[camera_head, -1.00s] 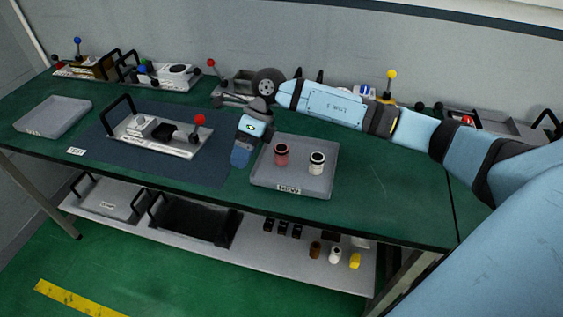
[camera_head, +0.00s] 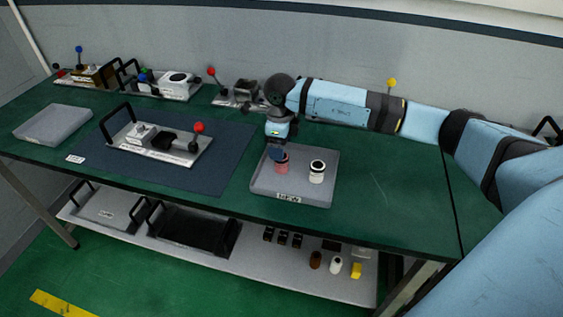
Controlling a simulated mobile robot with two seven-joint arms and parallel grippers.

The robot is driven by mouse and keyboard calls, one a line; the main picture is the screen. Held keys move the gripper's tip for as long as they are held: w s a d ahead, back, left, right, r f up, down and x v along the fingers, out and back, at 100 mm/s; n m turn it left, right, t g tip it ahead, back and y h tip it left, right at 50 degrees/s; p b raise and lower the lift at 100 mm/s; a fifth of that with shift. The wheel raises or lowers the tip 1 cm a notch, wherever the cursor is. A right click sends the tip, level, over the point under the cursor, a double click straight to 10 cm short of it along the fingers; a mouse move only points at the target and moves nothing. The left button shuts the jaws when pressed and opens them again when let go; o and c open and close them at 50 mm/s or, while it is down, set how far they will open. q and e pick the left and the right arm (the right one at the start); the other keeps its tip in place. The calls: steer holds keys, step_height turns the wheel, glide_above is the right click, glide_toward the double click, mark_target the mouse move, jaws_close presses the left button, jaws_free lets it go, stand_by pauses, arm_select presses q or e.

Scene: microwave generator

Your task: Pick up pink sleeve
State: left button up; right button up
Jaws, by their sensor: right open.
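The pink sleeve (camera_head: 282,167) stands upright in the grey tray (camera_head: 262,186) on the green table, towards the tray's left side. A white sleeve with a dark top (camera_head: 317,172) stands to its right in the same tray. My right gripper (camera_head: 278,152) points down over the pink sleeve from behind it, with its fingertips at the sleeve's top. It is open. The fingers hide part of the sleeve's top, and I cannot tell whether they touch it. My left gripper is not in view.
A fixture plate with a red-knobbed lever (camera_head: 199,128) lies on the dark mat (camera_head: 215,172) to the left. An empty grey tray (camera_head: 53,125) is at the far left. More lever fixtures (camera_head: 170,82) line the back. The table right of the tray is clear.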

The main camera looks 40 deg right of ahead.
mark_target(282, 163)
step_height(282, 163, down, 5)
steer(key=shift+s+d+p, duration=0.1)
steer(key=shift+s+p, duration=0.05)
steer(key=shift+p, duration=0.3)
steer(key=c, duration=1)
steer(key=shift+c, duration=0.2)
steer(key=shift+r, duration=0.15)
